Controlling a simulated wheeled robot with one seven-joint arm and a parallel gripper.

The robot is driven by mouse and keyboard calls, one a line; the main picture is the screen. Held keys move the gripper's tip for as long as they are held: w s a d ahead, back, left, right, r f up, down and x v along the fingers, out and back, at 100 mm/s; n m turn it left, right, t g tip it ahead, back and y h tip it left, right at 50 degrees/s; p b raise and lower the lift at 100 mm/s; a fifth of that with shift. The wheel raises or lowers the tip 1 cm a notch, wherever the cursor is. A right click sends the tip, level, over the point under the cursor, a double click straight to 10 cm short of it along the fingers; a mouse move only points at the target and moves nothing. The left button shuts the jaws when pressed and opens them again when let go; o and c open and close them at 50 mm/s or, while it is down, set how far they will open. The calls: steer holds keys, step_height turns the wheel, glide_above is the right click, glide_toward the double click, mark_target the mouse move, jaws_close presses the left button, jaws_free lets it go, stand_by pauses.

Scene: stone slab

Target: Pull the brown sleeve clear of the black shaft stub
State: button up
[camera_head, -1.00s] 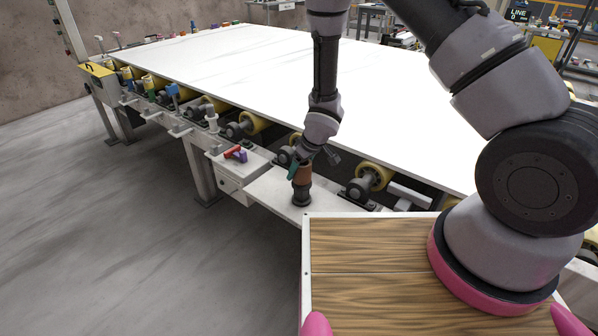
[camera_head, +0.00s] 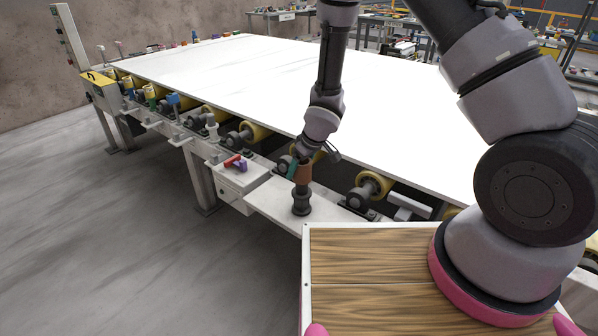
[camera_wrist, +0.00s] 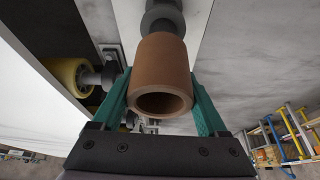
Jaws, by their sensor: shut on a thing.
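The brown sleeve (camera_head: 304,173) is a short tube, held upright between the green fingers of my gripper (camera_head: 301,169). In the wrist view the sleeve (camera_wrist: 161,62) sits between both fingers, its open end facing the camera. The black shaft stub (camera_head: 301,202) stands upright on the pale ledge below the sleeve, in line with it. Its dark stepped body also shows past the sleeve's far end in the wrist view (camera_wrist: 161,18). I cannot tell whether the sleeve's lower end still surrounds the stub's top.
A large white slab (camera_head: 230,85) lies on yellow rollers (camera_head: 374,184) behind the stub. A red and purple item (camera_head: 235,162) lies on the ledge to the left. A wood-topped tray (camera_head: 370,265) is in front. The floor at left is clear.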

steer(key=shift+r, duration=1)
steer(key=shift+r, duration=3)
